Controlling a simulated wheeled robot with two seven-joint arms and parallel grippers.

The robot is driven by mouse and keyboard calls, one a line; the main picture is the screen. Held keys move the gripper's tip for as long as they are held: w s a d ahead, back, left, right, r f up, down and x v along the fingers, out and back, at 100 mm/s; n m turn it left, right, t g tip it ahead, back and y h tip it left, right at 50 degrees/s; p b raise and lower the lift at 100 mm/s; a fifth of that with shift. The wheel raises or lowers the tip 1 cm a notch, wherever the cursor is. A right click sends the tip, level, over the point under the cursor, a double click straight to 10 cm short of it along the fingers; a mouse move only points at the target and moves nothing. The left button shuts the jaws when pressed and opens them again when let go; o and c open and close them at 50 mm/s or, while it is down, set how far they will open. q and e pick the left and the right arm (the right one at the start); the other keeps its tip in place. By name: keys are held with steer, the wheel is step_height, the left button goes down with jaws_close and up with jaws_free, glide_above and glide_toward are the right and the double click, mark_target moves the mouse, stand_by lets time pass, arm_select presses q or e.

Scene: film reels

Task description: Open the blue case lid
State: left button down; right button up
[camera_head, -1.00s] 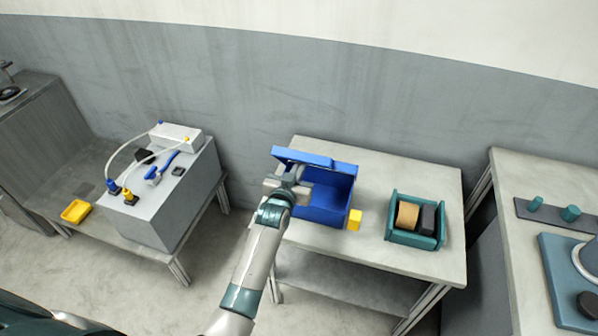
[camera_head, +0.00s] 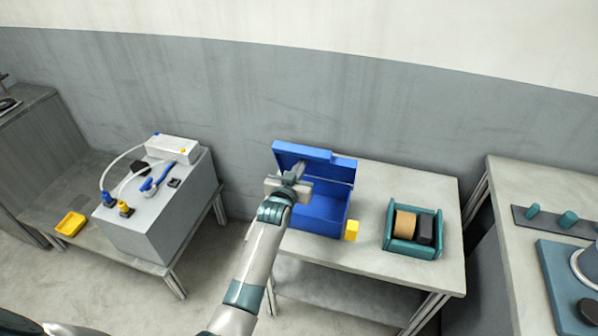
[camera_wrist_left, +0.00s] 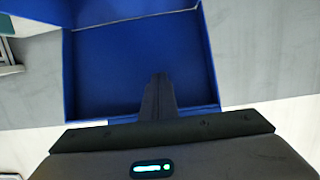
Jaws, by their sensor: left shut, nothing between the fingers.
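The blue case (camera_head: 322,213) stands on the middle table with its lid (camera_head: 318,160) raised and tilted back, so its inside shows. My left gripper (camera_head: 294,172) is at the left part of the case opening, in front of the lid's inner face. Its fingers are together with nothing between them. In the left wrist view the shut fingers (camera_wrist_left: 158,97) point toward the blue inner surface (camera_wrist_left: 115,70). Whether the fingertips touch the lid I cannot tell. A small yellow block (camera_head: 351,230) is at the case's front right corner. My right gripper is not in view.
A teal tray (camera_head: 389,236) with a tan roll and a dark roll is on the same table (camera_head: 440,262), right of the case. A grey box (camera_head: 150,228) with cables and a yellow tray (camera_head: 70,223) are at the left. A blue plate (camera_head: 556,290) is at the right.

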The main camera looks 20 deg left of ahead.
arm_select(q)
steer(key=shift+w+b, duration=0.4)
steer(key=shift+w, duration=0.9)
steer(key=shift+w, duration=0.1)
steer(key=shift+w+f+b, duration=0.2)
steer(key=shift+w+b, duration=0.4)
steer(key=shift+w, duration=0.1)
steer(key=shift+w+f+b, duration=0.15)
steer(key=shift+w+b, duration=0.4)
steer(key=shift+w, duration=0.5)
steer(key=s+p, duration=0.2)
steer(key=shift+s+r, duration=0.2)
steer(key=shift+s, duration=0.15)
steer(key=s+p, duration=0.7)
steer(key=s, duration=0.3)
steer(key=shift+s, duration=0.25)
